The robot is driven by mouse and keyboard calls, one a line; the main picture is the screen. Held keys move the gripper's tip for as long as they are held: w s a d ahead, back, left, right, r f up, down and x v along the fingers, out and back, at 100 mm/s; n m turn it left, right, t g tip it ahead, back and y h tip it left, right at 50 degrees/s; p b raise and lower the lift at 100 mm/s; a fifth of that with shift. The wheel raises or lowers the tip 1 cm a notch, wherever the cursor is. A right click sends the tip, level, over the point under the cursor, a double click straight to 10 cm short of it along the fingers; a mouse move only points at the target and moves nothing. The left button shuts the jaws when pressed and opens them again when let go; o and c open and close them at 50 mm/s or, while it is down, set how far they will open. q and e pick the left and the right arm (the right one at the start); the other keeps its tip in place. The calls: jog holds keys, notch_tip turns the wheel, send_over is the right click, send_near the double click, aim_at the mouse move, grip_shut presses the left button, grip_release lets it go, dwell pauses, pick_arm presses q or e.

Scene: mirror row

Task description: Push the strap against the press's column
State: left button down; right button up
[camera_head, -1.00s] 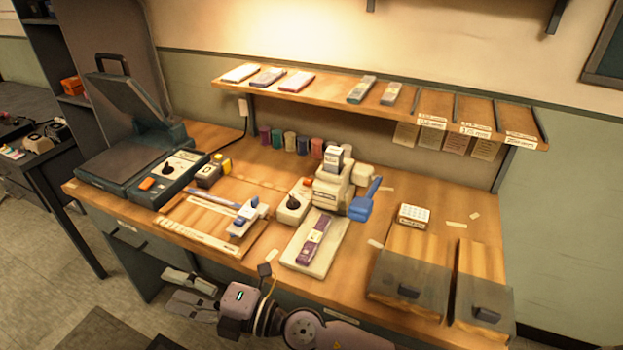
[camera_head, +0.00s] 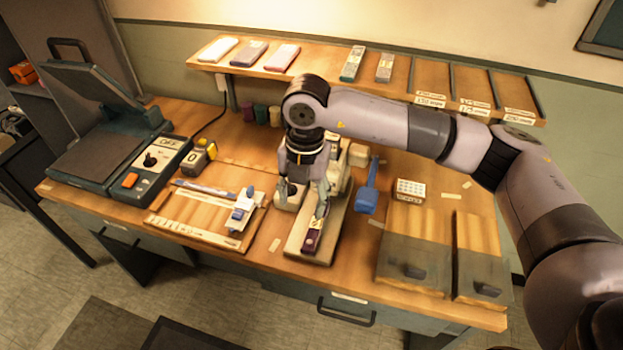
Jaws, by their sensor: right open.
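The strap (camera_head: 312,239), dark purple with a paler part at its far end, lies lengthwise on the press's pale base plate (camera_head: 327,240). The cream press (camera_head: 343,172) stands behind it, with a blue lever (camera_head: 368,190) on its right. My right gripper (camera_head: 304,202) points down over the press base, open, its fingers apart near the strap's far end. I cannot tell whether a finger touches the strap. My gripper and forearm hide the press's column and the strap's far end. My left gripper is not in view.
A ruled board with a blue-and-white slider (camera_head: 242,210) lies left of the press. A heat press (camera_head: 105,150) stands further left. A shelf (camera_head: 300,75) runs above the bench.

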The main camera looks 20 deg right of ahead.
jog(key=shift+w+d+r+h, duration=0.15)
jog(key=shift+d+r+h, duration=0.15)
jog(key=shift+d+r, duration=0.4)
jog(key=shift+d+f, duration=0.1)
jog(key=shift+f, duration=0.15)
jog(key=p, duration=0.4)
send_near(310, 242)
notch_tip(310, 242, down, 8)
jog(key=shift+f, duration=0.25)
jog(key=shift+c, duration=0.3)
jog(key=c, duration=1.2)
